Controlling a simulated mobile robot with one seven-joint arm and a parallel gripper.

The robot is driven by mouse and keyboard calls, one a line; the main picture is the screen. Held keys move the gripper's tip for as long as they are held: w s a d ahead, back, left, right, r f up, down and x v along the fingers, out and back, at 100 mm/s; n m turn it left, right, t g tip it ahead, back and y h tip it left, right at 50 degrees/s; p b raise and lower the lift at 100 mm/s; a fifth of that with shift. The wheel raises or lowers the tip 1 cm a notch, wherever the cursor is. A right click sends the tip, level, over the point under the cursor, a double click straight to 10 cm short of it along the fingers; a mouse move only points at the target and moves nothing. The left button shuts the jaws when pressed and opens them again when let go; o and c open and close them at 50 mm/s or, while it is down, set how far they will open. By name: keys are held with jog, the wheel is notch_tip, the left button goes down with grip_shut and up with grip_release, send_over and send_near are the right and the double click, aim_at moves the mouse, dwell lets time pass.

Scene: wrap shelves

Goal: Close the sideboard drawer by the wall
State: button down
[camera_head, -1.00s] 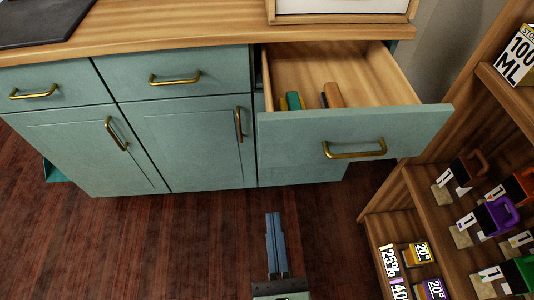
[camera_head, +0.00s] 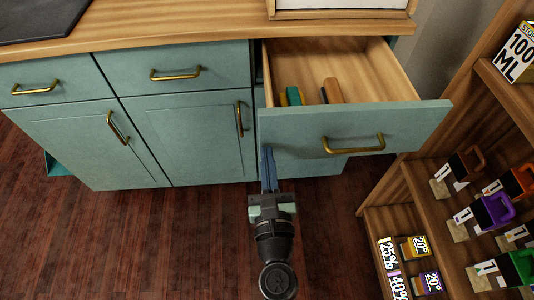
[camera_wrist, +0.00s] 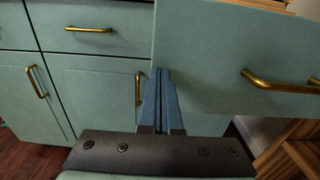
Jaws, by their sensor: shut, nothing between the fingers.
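The sideboard drawer (camera_head: 300,128) on the right, by the wall, stands pulled far out. It has a teal front and a brass handle (camera_head: 354,146). A green item (camera_head: 293,96) and a brown item (camera_head: 333,91) lie inside it. My gripper (camera_head: 267,150) is shut and empty, its blue fingers together at the lower left edge of the drawer front. In the wrist view the fingertips (camera_wrist: 163,72) overlap the left edge of the drawer front (camera_wrist: 215,60). I cannot tell whether they touch it.
The sideboard's other drawers (camera_head: 170,90) and doors (camera_head: 190,145) are shut. A wooden shelf unit (camera_head: 408,185) with several mugs and price tags stands close at the right. The wooden floor (camera_head: 130,245) at the left is clear.

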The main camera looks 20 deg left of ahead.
jog(key=shift+w+a, duration=0.15)
jog(key=shift+w, duration=0.1)
